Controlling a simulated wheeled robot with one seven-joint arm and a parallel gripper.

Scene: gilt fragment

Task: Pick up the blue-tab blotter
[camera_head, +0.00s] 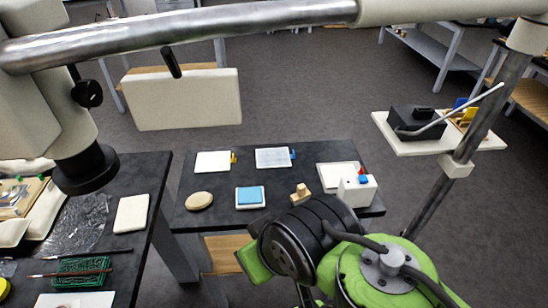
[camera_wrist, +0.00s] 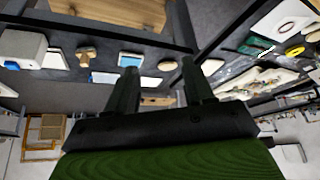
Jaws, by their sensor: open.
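The blue-tab blotter (camera_head: 272,159) is a pale grey sheet lying flat near the back middle of the dark table in the head view. Its blue tab (camera_head: 293,154) is at its right end. A similar white blotter with a yellow tab (camera_head: 212,161) lies to its left, apart from it. My gripper (camera_wrist: 160,75) shows in the wrist view with its two dark fingers apart and nothing between them. It is away from the blotters. In that upside-down view the table's things are small and partly behind the fingers, so I cannot surely tell the blue-tab blotter there.
The dark table (camera_head: 320,150) also holds a round wooden disc (camera_head: 199,201), a blue pad (camera_head: 250,197), a wooden stamp (camera_head: 300,192) and a white box (camera_head: 360,189). A lamp-like arm crosses the top. A side shelf (camera_head: 400,148) stands right, another table (camera_head: 160,165) left.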

